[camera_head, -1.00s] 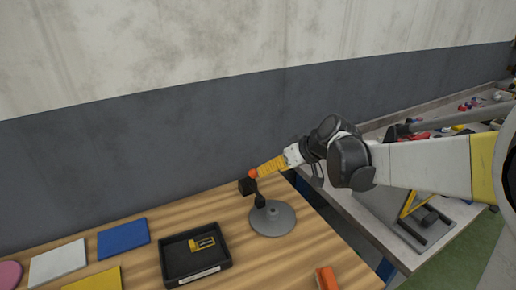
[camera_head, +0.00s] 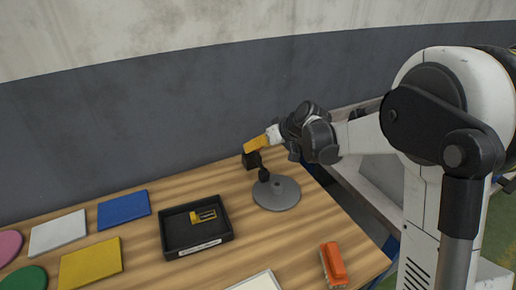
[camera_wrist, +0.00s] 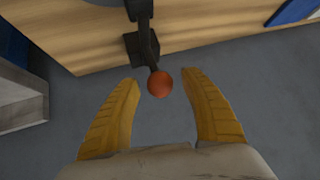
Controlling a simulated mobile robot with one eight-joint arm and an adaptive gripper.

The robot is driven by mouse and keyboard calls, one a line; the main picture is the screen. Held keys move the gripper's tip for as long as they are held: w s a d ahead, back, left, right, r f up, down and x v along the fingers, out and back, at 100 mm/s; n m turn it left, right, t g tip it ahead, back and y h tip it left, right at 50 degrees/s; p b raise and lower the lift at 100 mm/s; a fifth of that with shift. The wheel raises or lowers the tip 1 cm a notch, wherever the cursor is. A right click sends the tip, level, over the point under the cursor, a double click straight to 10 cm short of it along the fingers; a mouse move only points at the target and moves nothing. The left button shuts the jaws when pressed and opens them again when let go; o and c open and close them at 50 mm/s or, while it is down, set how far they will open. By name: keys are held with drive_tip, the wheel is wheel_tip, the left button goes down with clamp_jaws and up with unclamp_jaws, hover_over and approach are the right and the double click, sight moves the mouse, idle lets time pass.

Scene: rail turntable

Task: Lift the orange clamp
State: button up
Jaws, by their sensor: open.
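An orange piece with grey edges (camera_head: 333,263), which looks like the orange clamp, lies on the wooden table near its front right edge in the head view. My gripper (camera_head: 250,147) has yellow fingers and is well away from it, over the back of the table. In the wrist view my gripper (camera_wrist: 160,76) is open. An orange ball (camera_wrist: 160,85) on a black jointed stand shows between its fingertips, with gaps at both sides. In the head view the fingers hide the ball.
The stand's grey round base (camera_head: 277,194) is on the table. A black tray (camera_head: 165,235) holding a yellow piece is left of it. Blue (camera_head: 124,208), white (camera_head: 58,231) and yellow (camera_head: 90,263) flat pads lie further left. A grey wall rises behind.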

drive_tip(key=shift+c, duration=0.2)
clamp_jaws()
drive_tip(key=shift+w+r, duration=0.1)
drive_tip(key=p, duration=0.1)
drive_tip(key=w+r+g+p, duration=0.1)
drive_tip(key=p, duration=0.1)
drive_tip(key=shift+a+r+g+h, duration=0.1)
drive_tip(key=shift+a+g+h, duration=0.2)
drive_tip(key=shift+h, duration=0.1)
drive_tip(key=g+p, duration=0.1)
drive_tip(key=w+g+h+p, duration=0.1)
drive_tip(key=w+a+g+p, duration=0.1)
drive_tip(key=shift+w+r+m+p, duration=0.25)
drive_tip(key=shift+r+m+p, duration=0.1)
drive_tip(key=shift+r+m, duration=0.05)
drive_tip(key=shift+w+a+g+h+p, duration=0.3)
drive_tip(key=shift+w+g+h+p, duration=0.5)
drive_tip(key=shift+g, duration=0.3)
drive_tip(key=shift+w+a+f+p, duration=0.2)
drive_tip(key=shift+w+p, duration=0.1)
drive_tip(key=shift+w, duration=0.15)
drive_tip(key=shift+w+a+f+p, duration=0.1)
drive_tip(key=shift+w+a+p, duration=0.15)
drive_tip(key=shift+w, duration=0.25)
